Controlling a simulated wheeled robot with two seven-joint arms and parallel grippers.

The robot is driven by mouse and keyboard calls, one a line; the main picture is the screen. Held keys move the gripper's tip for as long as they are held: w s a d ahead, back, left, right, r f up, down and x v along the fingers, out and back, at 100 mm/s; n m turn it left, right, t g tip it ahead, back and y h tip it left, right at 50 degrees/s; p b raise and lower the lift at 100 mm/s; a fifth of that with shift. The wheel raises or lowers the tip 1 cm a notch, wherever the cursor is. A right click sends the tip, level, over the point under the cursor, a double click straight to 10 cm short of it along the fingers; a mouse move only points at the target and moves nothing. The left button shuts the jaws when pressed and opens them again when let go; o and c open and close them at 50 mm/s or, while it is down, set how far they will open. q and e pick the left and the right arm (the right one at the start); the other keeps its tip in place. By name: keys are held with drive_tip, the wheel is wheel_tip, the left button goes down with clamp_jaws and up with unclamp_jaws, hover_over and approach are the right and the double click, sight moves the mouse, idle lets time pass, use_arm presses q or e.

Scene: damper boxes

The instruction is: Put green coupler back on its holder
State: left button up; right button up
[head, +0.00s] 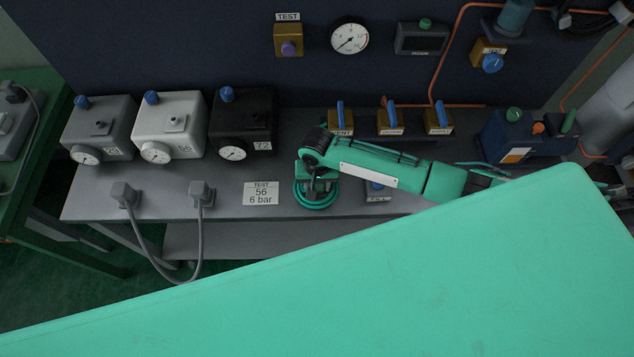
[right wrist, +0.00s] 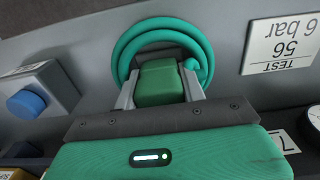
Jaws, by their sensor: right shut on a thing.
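The green coupler (right wrist: 160,82) is a green block between the two grey fingers of my right gripper (right wrist: 158,98), which is shut on it. A coiled green hose (right wrist: 123,50) lies on the grey bench around and beyond the coupler in the right wrist view. In the head view my right gripper (head: 317,189) points down over the coil (head: 316,207), right of the TEST 56, 6 bar card (head: 261,193). The coupler is mostly hidden there by the gripper. I cannot make out its holder or whether the coupler touches it. My left gripper is not in view.
Grey (head: 98,128), white (head: 170,126) and black (head: 242,122) gauge boxes stand left on the bench. Two grey couplers with hoses (head: 124,194) (head: 202,193) sit at its front edge. A blue-knobbed box (head: 377,190) is close right of the gripper. Brass valves (head: 390,122) stand behind.

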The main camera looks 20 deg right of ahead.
drive_tip(key=o, duration=1.2)
wheel_tip(320, 180, up, 12)
drive_tip(key=shift+r+b, duration=0.15)
drive_tip(key=shift+b, duration=1.1)
drive_tip(key=shift+r, duration=0.7)
